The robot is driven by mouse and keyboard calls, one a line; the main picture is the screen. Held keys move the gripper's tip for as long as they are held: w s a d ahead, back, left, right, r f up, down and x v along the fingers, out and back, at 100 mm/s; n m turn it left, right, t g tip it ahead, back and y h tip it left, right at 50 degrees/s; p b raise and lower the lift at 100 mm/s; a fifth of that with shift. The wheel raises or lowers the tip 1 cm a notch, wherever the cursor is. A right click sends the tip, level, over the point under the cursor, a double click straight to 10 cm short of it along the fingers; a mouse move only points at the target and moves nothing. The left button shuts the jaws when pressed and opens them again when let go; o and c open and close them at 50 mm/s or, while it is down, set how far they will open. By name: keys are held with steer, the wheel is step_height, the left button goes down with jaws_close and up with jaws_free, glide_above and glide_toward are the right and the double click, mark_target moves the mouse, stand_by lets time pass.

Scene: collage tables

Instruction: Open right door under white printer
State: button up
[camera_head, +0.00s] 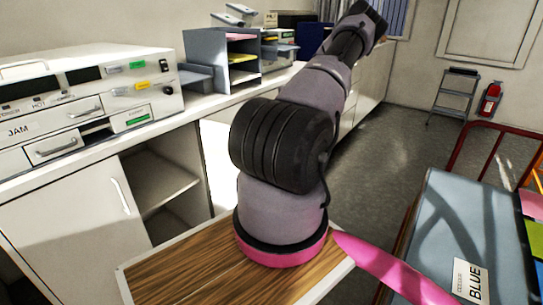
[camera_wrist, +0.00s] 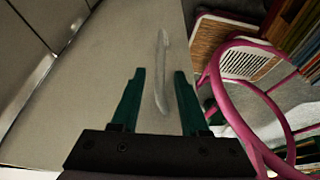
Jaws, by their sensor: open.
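The white printer (camera_head: 85,95) stands on the counter at the left in the head view. Under it, a left door (camera_head: 75,215) with a vertical handle is closed. Right of that door, a compartment (camera_head: 165,180) with a shelf stands open to view. A bright white panel (camera_head: 216,160) at its right edge looks like the swung-out right door, partly hidden by my arm. In the wrist view, a pale door panel (camera_wrist: 110,45) carries a white handle (camera_wrist: 163,60). My gripper (camera_wrist: 160,75) is open, its green fingers on either side of the handle in the picture; contact cannot be told.
Grey paper trays (camera_head: 225,60) stand on the counter. A blue-grey cart (camera_head: 450,225) with a red rail is at the right. A step stool (camera_head: 455,92) and a fire extinguisher (camera_head: 490,99) stand at the far wall. The floor (camera_head: 385,125) between is clear.

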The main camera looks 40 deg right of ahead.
steer(key=v, duration=0.8)
steer(key=shift+r, duration=0.4)
steer(key=a+r+m+t+h, duration=0.1)
steer(key=a+r+m+h, duration=0.7)
steer(key=a+r, duration=1.65)
steer(key=s+a+r+m+t+y, duration=0.5)
steer(key=s+a+r+m+t, duration=0.1)
steer(key=s+a+r+m, duration=0.7)
steer(key=shift+s+a+m+y, duration=0.3)
steer(key=shift+s+a+m, duration=0.8)
steer(key=shift+s, duration=1.05)
steer(key=shift+a+r+t, duration=0.1)
steer(key=shift+t, duration=0.2)
